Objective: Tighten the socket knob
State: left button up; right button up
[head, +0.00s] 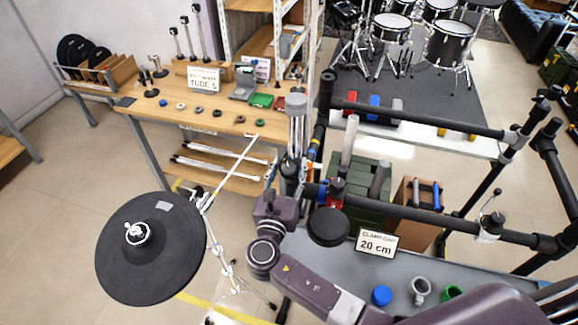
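My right arm comes in from the lower right, and its gripper (291,172) points up beside the rack's left upright, at the lower part of a silver post (296,122). The fingers are small and dark against the dark parts there, so I cannot tell whether they are closed on anything. No part is clearly recognisable as the socket knob; that area is crowded and partly hidden by my gripper. A red part (334,201) shows on the rack close to the right of the gripper. My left gripper is not in view.
A black rack bar (420,118) and a lower bar cross the right side. A large round black pad (150,247) stands on a chrome stand at lower left. A small black pad (328,227) is right of my wrist. A wooden workbench (150,108) stands behind, with open floor left.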

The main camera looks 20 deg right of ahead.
jog(key=c, duration=0.9)
jog(key=shift+f+m+g+h+b, duration=0.3)
jog(key=shift+m+g+h+b, duration=0.2)
jog(key=shift+m+h+b, duration=0.5)
jog(key=m, duration=0.1)
jog(key=m+g+h+b, duration=0.1)
jog(key=shift+r+m, duration=0.25)
jog(key=shift+m, duration=0.05)
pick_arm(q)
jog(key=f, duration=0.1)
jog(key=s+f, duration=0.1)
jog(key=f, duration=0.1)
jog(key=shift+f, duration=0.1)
pick_arm(e)
jog(key=o, duration=1.2)
jog(key=shift+c, duration=0.2)
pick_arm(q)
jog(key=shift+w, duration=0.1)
pick_arm(e)
jog(key=v, duration=0.7)
jog(key=shift+s+a, duration=0.2)
jog(key=shift+s, duration=0.05)
